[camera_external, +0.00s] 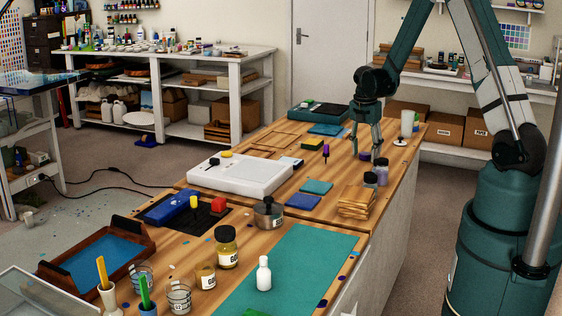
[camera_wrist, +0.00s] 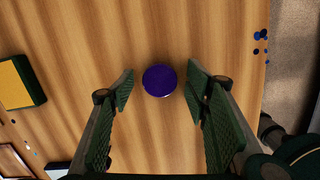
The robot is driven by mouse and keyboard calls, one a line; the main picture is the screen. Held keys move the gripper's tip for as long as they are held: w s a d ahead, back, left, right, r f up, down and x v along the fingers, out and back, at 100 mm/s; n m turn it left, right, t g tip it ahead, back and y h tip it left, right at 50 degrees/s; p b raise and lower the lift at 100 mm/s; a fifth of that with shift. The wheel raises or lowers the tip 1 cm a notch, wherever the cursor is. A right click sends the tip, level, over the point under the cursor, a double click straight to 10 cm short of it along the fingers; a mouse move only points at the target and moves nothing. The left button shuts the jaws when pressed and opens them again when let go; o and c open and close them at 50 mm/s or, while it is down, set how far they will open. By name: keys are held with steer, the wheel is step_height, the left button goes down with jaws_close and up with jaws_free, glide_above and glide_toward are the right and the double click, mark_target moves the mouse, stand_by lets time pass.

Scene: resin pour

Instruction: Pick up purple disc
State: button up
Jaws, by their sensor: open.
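The purple disc (camera_wrist: 160,80) lies on the wooden tabletop in the wrist view. My gripper (camera_wrist: 161,90) is open, with one finger on each side of the disc and a clear gap to both. Nothing is held. In the external view my gripper (camera_external: 371,150) points down over the right part of the wooden bench. I cannot clearly make out the disc there; the fingers and nearby jars crowd that spot.
A dark green block with a yellow top (camera_wrist: 20,83) lies left of my gripper. The table edge and blue spots (camera_wrist: 258,35) are at the right. In the external view, a jar (camera_external: 370,179), stacked wooden pieces (camera_external: 356,203) and a pale cup (camera_external: 407,123) stand nearby.

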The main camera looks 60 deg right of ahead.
mark_target(365, 154)
steer(key=c, duration=1)
steer(key=shift+r, duration=0.15)
steer(key=shift+r, duration=4.9)
